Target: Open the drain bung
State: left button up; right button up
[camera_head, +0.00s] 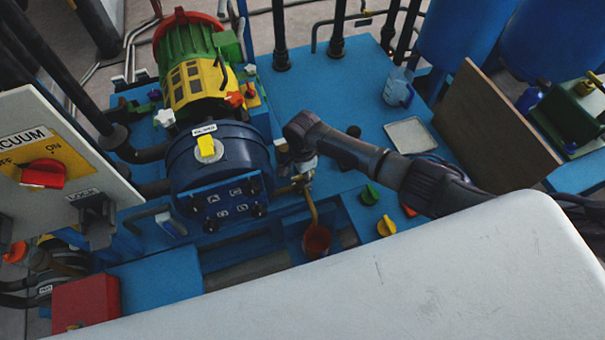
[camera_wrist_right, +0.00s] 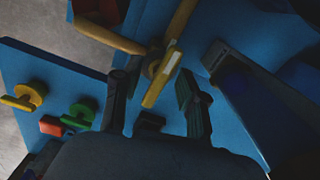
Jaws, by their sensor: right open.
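A brass pipe (camera_head: 311,208) with fittings stands beside the dark blue autoclave drum (camera_head: 218,160) in the head view. In the right wrist view the brass pipe (camera_wrist_right: 180,30) carries a yellow handle with a pale label (camera_wrist_right: 158,88), probably the drain bung. My right gripper (camera_head: 297,165) is over the upper end of the pipe, beside the drum. In the right wrist view its two fingers (camera_wrist_right: 154,92) are apart, with the yellow handle between or just beyond their tips; contact cannot be told. My left gripper is not in view.
A reddish cup (camera_head: 316,241) sits below the pipe. Green (camera_head: 370,194) and yellow (camera_head: 386,226) knobs stand on the blue deck to the right. A vacuum panel (camera_head: 45,165) stands at left. A board (camera_head: 488,130) and a jug (camera_head: 398,88) stand at right.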

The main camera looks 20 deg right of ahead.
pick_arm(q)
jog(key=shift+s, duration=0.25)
pick_arm(e)
grip_shut()
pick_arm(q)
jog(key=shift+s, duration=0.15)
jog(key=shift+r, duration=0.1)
pick_arm(e)
jog(key=shift+r, duration=0.1)
